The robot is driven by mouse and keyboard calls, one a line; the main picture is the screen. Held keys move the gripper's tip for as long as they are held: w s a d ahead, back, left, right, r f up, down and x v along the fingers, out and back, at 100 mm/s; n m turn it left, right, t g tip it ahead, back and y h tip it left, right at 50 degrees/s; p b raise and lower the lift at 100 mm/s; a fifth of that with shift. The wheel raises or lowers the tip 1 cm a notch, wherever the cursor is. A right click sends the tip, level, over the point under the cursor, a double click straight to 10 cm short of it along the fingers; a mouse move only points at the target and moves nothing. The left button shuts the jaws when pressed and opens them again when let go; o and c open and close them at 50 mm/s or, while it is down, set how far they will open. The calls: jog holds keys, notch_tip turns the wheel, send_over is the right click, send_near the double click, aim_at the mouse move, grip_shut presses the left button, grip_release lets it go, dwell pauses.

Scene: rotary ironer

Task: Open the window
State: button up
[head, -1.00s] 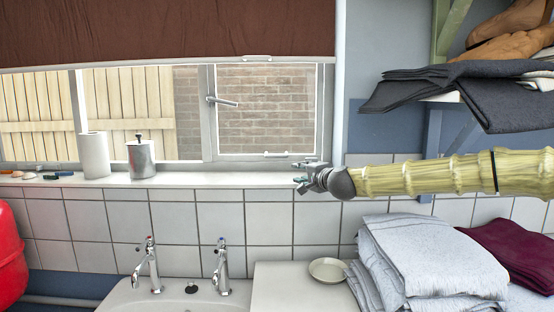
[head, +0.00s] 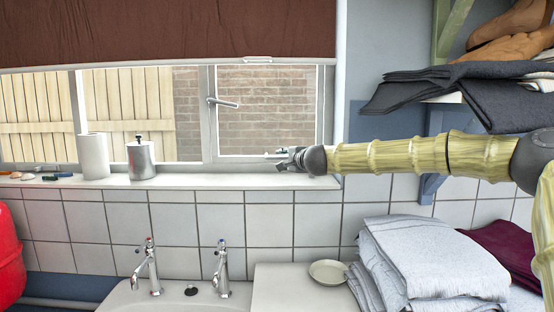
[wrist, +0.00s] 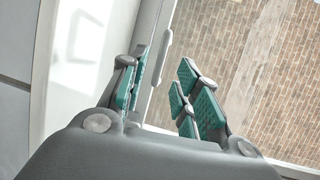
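The window's right casement (head: 211,135) sits in its frame and looks closed. Its lever handle (head: 224,103) points right, tilted slightly down, on the left stile. A light bar on the lower rail, seen at the casement's bottom in the earlier head view, is now mostly hidden behind my gripper (head: 277,155). In the wrist view a pale bar (wrist: 165,50) lies along the frame, just beyond and between the fingertips of my gripper (wrist: 164,64). The green-padded fingers are apart and nothing is held. Whether they touch the bar I cannot tell.
A sill (head: 215,181) runs below, with a paper roll (head: 94,156) and a metal canister (head: 141,160) at left. A brown blind (head: 165,32) hangs above. Taps (head: 222,270), a dish (head: 328,272) and folded towels (head: 430,255) are below; a loaded shelf is right.

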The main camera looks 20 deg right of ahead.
aim_at(278, 158)
jog(key=shift+p+x, duration=0.6)
jog(key=shift+x, duration=3.05)
grip_shut()
